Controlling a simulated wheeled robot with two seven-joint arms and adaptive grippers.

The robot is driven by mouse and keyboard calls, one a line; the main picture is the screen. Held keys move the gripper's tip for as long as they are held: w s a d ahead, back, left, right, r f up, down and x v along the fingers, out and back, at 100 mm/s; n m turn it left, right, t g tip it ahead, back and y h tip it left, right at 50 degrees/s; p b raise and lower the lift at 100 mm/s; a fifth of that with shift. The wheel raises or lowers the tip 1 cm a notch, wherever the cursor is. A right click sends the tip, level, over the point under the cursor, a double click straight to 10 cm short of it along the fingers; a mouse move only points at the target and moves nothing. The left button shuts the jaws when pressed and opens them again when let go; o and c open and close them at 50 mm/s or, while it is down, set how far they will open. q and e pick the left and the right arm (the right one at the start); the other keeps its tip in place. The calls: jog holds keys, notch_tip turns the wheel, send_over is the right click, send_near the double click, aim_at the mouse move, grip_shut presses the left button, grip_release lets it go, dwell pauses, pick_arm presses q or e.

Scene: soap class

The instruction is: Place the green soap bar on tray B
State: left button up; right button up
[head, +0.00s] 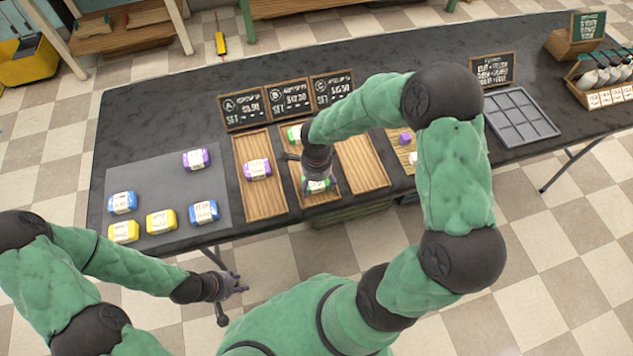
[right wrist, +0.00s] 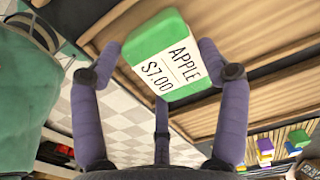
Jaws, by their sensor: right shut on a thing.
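A green soap bar with a white label (right wrist: 167,55), reading "APPLE $7.00", is between the fingers of my right gripper (right wrist: 165,75) in the right wrist view. In the head view the gripper (head: 316,178) is over the front part of tray B (head: 298,182), shut on this green bar (head: 317,185). I cannot tell whether the bar touches the tray. Another green and white bar (head: 294,134) lies at the back of tray B, partly hidden by my right arm. My left gripper (head: 238,284) is open and empty in front of the table.
Tray A (head: 264,200) holds a purple bar (head: 257,169). Tray C (head: 362,168) looks empty. Purple, blue and yellow bars lie on the grey mat (head: 160,185) at left. Price boards (head: 290,98) stand behind the trays. A grey sectioned tray (head: 520,117) is at right.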

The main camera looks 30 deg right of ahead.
aim_at(316, 184)
jog(key=o, duration=1.2)
jog(key=shift+f, duration=0.1)
jog(key=shift+r+p, duration=0.2)
jog(key=shift+p, duration=0.1)
notch_tip(316, 184, up, 12)
jog(key=p, duration=0.3)
